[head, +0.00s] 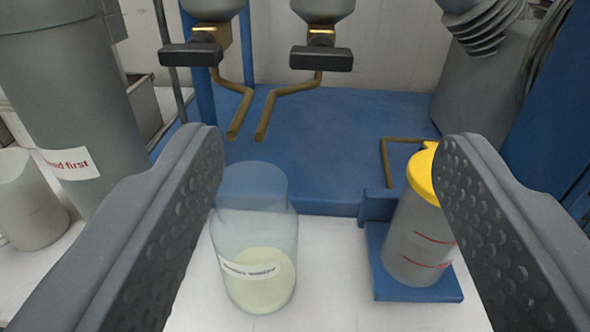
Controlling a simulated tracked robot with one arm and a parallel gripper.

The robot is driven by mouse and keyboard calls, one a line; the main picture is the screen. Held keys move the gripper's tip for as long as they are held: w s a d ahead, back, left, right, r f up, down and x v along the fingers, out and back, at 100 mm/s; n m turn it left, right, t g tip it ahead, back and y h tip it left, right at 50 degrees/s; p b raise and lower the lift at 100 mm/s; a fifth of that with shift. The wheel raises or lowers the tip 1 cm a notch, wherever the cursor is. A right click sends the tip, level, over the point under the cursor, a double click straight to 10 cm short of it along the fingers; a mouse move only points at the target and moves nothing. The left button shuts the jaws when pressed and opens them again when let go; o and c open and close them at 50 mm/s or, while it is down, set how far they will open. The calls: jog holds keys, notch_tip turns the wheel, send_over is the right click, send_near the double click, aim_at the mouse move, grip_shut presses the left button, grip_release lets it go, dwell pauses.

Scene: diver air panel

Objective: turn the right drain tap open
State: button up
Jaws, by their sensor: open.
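The right drain tap (321,58) has a dark bar handle lying crosswise under a grey filter bowl (321,9). A bent brass spout (283,100) runs from it down to the left. The left drain tap (191,54) looks alike, with its own spout (240,113) ending close beside the other. My gripper (335,165) is open, its two dark padded fingers wide apart at the left and right. It is nearer the camera and lower in the picture than the taps, touching neither. Nothing is held between the fingers.
A clear jar (253,240) with pale liquid stands between the fingers on the white surface. A yellow-capped cylinder (412,235) stands on a blue bracket (417,284), partly behind the right finger. A blue platform (330,150) lies behind. A grey canister (70,95) stands left.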

aim_at(320, 64)
jog(key=w, duration=0.4)
jog(key=w+b, duration=0.1)
jog(key=w, duration=0.3)
jog(key=w+f+b, duration=0.1)
jog(key=w, duration=0.4)
jog(key=shift+a, duration=0.3)
